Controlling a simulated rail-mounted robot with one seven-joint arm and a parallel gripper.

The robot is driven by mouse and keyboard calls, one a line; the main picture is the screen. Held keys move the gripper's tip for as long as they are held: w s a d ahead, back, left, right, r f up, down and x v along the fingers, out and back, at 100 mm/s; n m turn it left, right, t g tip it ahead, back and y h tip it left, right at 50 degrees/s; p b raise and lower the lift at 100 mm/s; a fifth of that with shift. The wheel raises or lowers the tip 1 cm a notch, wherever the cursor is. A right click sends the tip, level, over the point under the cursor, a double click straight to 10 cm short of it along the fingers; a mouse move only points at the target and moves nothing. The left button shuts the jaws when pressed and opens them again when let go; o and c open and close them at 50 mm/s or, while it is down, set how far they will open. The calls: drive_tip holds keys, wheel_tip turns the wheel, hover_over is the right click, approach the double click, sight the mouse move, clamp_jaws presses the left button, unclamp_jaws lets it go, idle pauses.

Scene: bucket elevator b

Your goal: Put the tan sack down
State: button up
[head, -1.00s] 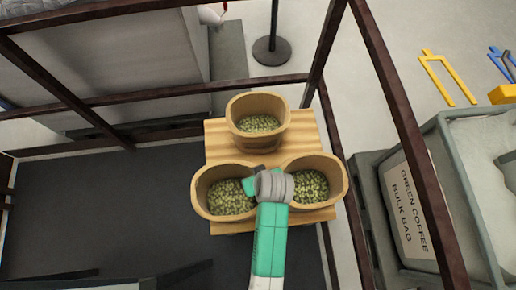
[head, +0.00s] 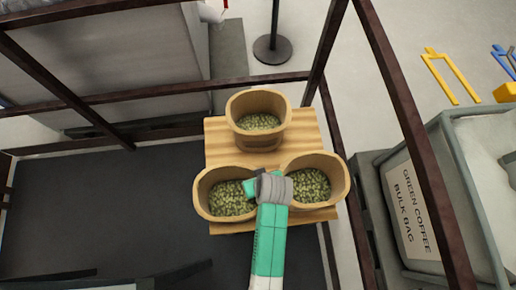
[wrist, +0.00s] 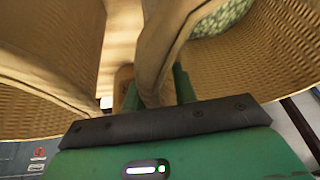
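Three open tan sacks hold green beans in the head view: a back sack (head: 258,105), a front left sack (head: 203,198) and a front right sack (head: 340,185). My gripper (head: 252,188) is at the inner rim of the front left sack, between the two front sacks. In the wrist view, a fold of tan sack wall (wrist: 153,65) runs between my gripper's green fingers (wrist: 157,92), which appear shut on it. The wooden board (head: 222,140) is under the sacks. The bottom of the held sack is hidden, so I cannot tell whether it touches the board.
Dark frame bars (head: 415,130) surround the board. A grey bin with a label reading GREEN COFFEE BULK BAG (head: 408,205) stands at the right. A black post base (head: 272,50) is on the floor behind. Dark floor (head: 100,210) lies clear at the left.

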drive_tip(key=p+v, duration=0.4)
drive_tip(key=v, duration=0.8)
drive_tip(key=shift+d+r, duration=0.1)
drive_tip(key=w+r+m+t+h, duration=0.1)
drive_tip(key=w+r+t, duration=0.5)
drive_tip(key=r, duration=0.8)
drive_tip(key=w+r+t, duration=0.4)
drive_tip(key=w+r, duration=0.4)
drive_tip(key=r, duration=0.7)
drive_tip(key=s+r+m+t, duration=0.1)
drive_tip(key=s+r+t, duration=0.2)
drive_tip(key=r, duration=0.8)
drive_tip(key=s+a+r+m+t, duration=0.1)
drive_tip(key=s+r+t, duration=0.2)
drive_tip(key=r, duration=0.9)
drive_tip(key=s+a+r+t+h, duration=0.1)
drive_tip(key=s+r+t, duration=0.3)
drive_tip(key=r, duration=0.7)
drive_tip(key=shift+a+r+m+t, duration=0.15)
drive_tip(key=shift+m+t, duration=0.25)
drive_tip(key=shift+t, duration=0.2)
